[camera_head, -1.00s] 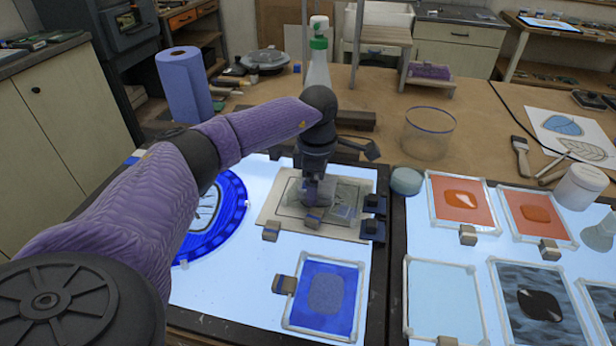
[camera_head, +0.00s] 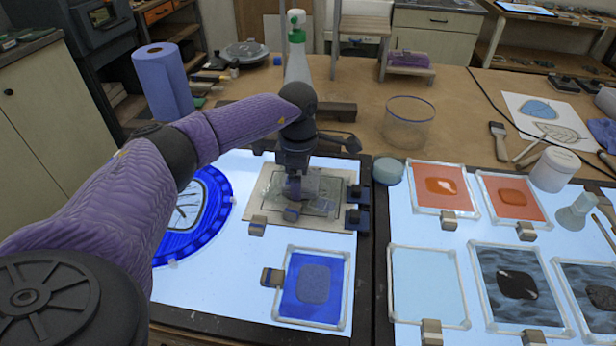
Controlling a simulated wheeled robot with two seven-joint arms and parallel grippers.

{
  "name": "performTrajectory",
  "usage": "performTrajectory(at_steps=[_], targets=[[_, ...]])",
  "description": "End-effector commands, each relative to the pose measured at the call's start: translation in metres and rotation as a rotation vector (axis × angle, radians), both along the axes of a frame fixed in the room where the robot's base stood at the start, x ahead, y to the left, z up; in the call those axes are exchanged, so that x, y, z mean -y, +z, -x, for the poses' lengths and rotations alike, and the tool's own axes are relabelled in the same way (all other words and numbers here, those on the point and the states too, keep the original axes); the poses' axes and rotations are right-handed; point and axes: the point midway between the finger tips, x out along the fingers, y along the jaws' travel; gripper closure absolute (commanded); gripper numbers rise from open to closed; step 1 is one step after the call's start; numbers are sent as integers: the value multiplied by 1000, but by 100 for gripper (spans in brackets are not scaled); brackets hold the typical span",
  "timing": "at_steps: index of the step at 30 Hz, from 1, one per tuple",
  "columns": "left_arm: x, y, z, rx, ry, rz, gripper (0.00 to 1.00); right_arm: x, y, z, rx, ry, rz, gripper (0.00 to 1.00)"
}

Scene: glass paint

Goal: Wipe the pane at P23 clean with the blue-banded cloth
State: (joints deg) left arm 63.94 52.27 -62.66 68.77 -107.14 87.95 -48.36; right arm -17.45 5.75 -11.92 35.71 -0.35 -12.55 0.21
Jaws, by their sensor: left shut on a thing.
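My left gripper (camera_head: 292,188) is shut on a small tan cloth with a blue band (camera_head: 291,213). The gripper points down over a clear, greyish, smeared pane (camera_head: 325,188) on a pale board (camera_head: 340,178) on the left light table. The cloth is low over the pane's left part and seems to touch it; the gripper hides part of both. No P23 label is readable. My right gripper is not in view.
A blue pane (camera_head: 318,290) lies in front, and a round blue piece (camera_head: 215,225) lies left, partly behind my arm. Dark clamps (camera_head: 357,205) sit at the board's right edge. A spray bottle (camera_head: 298,60) and a clear bowl (camera_head: 408,125) stand behind. More panes lie right.

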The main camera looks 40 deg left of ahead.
Motion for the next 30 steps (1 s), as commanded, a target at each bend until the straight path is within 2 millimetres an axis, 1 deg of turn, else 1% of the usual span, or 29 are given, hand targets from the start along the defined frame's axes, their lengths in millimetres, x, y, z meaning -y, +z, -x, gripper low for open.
performTrajectory(at_steps=[6,15,17,24,26,28,30], targets=[[-19,-1,11,-1,0,-3,60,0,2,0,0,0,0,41],[-20,0,12,-1,0,-2,60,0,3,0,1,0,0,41],[-20,6,12,-1,0,-2,60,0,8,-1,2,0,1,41],[-20,41,11,2,0,-1,60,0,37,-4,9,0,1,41],[-20,49,11,3,0,-1,60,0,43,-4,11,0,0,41],[-20,52,11,2,0,-1,60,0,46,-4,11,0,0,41],[-20,51,11,1,0,0,60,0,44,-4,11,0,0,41]])
